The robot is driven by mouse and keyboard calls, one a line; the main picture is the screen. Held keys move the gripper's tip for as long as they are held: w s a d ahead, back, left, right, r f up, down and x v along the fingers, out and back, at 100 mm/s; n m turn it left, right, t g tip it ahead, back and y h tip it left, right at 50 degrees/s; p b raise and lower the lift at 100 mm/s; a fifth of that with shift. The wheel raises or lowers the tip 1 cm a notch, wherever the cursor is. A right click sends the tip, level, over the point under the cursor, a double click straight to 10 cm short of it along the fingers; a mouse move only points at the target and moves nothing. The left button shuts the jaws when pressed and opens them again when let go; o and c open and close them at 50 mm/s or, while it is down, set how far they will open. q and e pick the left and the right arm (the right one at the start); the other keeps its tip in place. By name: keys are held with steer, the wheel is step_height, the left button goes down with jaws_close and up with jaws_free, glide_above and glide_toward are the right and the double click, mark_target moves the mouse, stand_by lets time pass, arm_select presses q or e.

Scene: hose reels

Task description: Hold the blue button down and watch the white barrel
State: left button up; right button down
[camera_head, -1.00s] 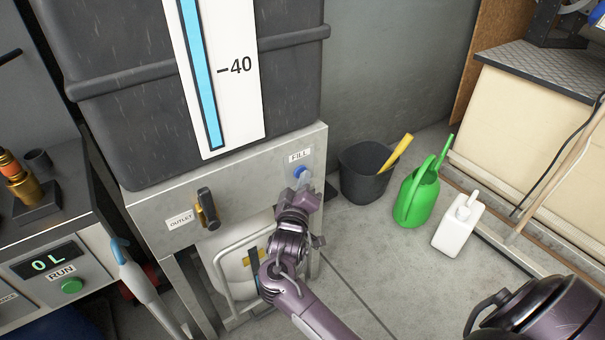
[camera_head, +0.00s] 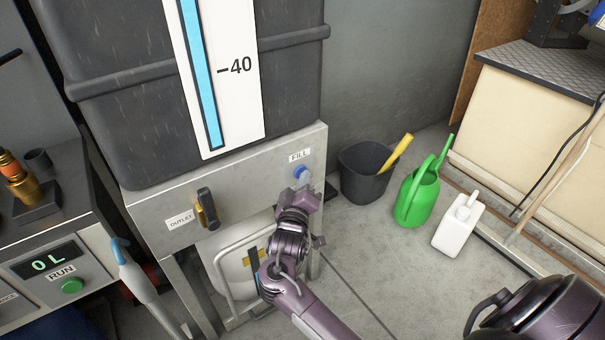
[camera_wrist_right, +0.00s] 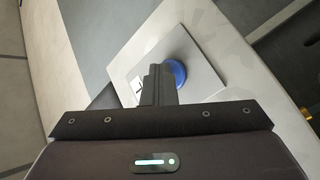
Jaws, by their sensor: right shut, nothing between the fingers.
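The blue button (camera_head: 300,172) sits under the FILL label on the grey panel. It also shows in the right wrist view (camera_wrist_right: 180,73) on a pale square plate. My right gripper (camera_head: 304,183) is shut and empty, its fingertips at the button and covering part of it. In the wrist view the shut fingers (camera_wrist_right: 158,80) overlap the button's left side; I cannot tell how far it is pressed. The white barrel (camera_head: 232,272) stands below the panel, partly hidden by a pale tube frame and my right arm. My left gripper is not in view.
A dark tank (camera_head: 120,120) with a blue level strip (camera_head: 200,70) stands above the panel. The OUTLET handle (camera_head: 208,209) is left of the button. A dark bucket (camera_head: 366,178), green watering can (camera_head: 415,200) and white jug (camera_head: 458,228) stand on the floor at right.

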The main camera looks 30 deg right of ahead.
stand_by(0.8)
steer(key=shift+s+p, duration=0.9)
steer(key=shift+s, duration=0.05)
steer(key=s+p, duration=0.2)
steer(key=s, duration=0.1)
steer(key=s+p, duration=0.1)
steer(key=s, duration=0.1)
steer(key=shift+d+p, duration=0.3)
steer(key=shift+p, duration=0.1)
